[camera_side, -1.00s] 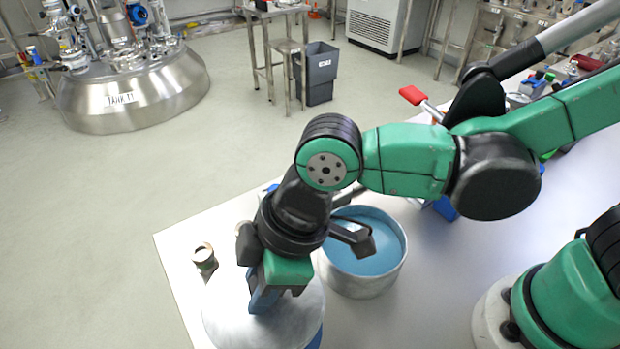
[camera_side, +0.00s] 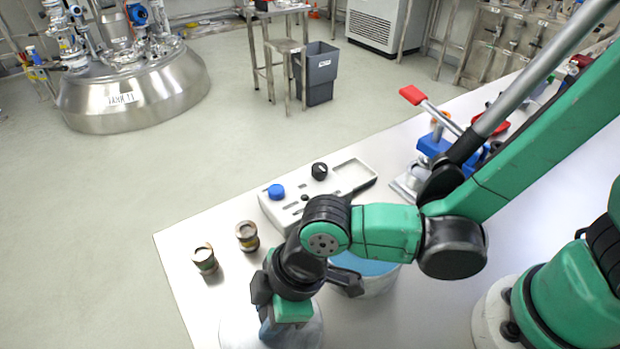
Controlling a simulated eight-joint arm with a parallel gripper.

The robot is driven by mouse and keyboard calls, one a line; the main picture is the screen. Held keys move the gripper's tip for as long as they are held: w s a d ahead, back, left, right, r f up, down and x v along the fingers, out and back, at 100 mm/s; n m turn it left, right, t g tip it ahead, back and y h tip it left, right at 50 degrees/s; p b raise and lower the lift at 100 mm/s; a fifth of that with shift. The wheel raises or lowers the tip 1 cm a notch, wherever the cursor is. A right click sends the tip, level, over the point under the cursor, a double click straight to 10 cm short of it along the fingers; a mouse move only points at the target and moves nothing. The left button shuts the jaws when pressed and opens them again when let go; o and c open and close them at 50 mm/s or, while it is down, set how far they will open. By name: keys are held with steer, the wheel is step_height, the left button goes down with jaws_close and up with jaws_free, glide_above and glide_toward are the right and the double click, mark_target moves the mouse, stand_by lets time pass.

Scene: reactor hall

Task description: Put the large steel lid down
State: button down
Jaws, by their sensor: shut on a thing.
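The large steel lid (camera_side: 238,334) is a pale round disc at the bottom edge of the side view, partly cut off by the frame. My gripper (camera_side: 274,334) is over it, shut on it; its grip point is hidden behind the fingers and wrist. I cannot tell whether the lid touches the table. An open round steel vessel with a blue inside (camera_side: 378,288) stands just right of the lid, its top largely covered by my arm.
Two small cans (camera_side: 205,260) (camera_side: 247,236) stand near the table's left edge. A pale tray (camera_side: 345,178) with a blue knob (camera_side: 276,191) and a black knob lies behind. A red-handled clamp (camera_side: 412,95) is at the back right. The white table (camera_side: 180,295) is bare at the front left.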

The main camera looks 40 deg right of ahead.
steer(key=c, duration=0.6)
jaws_free()
steer(key=shift+f, duration=0.15)
steer(key=v, duration=1.2)
steer(key=w+d+m+t+h, duration=0.1)
steer(key=w+d+m, duration=0.1)
steer(key=d+m, duration=0.2)
steer(key=w+d+r+m+t+h, duration=0.1)
steer(key=d+m, duration=0.4)
steer(key=d, duration=0.5)
steer(key=w+d+m+t+h, duration=0.2)
steer(key=w+d+m+t, duration=0.1)
steer(key=d, duration=0.4)
steer(key=shift+w+d+r+m, duration=0.15)
steer(key=shift+w+m, duration=0.1)
steer(key=shift+m, duration=0.45)
